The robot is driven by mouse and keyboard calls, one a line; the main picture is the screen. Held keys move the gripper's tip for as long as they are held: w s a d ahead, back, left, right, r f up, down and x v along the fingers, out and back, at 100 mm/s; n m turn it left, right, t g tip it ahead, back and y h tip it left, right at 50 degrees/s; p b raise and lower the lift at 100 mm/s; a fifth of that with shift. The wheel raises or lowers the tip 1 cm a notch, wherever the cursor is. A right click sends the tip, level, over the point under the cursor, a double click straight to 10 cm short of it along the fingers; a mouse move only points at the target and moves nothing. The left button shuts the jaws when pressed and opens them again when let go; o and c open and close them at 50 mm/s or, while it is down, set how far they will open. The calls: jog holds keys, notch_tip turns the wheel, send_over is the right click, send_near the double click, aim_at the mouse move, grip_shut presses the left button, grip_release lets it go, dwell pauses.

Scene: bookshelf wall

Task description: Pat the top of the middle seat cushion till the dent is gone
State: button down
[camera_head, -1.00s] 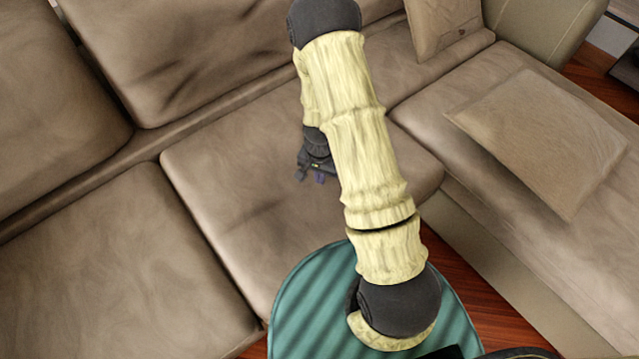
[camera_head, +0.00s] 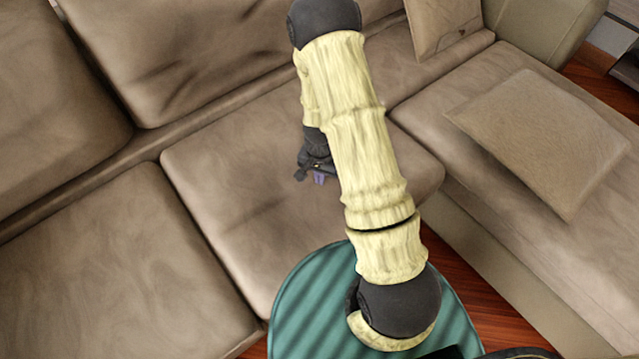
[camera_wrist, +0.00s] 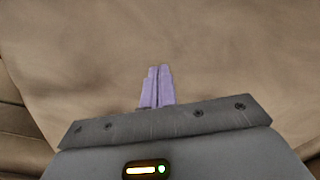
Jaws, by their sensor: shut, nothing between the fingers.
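The middle seat cushion (camera_head: 240,190) is brown and leather-like, with soft creases on its top. No clear dent can be told apart from the creases and shading in the head view. My gripper (camera_head: 319,178) is over the middle of this cushion, partly behind my arm. In the wrist view my gripper (camera_wrist: 158,85) shows its two purple fingers together and empty, pointing at the brown cushion surface (camera_wrist: 230,50). I cannot tell whether the fingertips touch the cushion.
The left seat cushion (camera_head: 90,270) and back cushions (camera_head: 190,50) border the middle seat. A loose flat pillow (camera_head: 540,140) lies on the chaise at right, another (camera_head: 440,25) behind it.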

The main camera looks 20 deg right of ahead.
dwell(0.4)
jog(key=shift+f+b, duration=0.8)
jog(key=shift+f, duration=0.45)
notch_tip(320, 180, up, 4)
jog(key=p, duration=0.4)
jog(key=shift+f, duration=0.2)
jog(key=shift+f+b, duration=1)
jog(key=shift+f, duration=0.25)
notch_tip(320, 180, up, 4)
jog(key=p, duration=0.3)
jog(key=shift+f, duration=0.15)
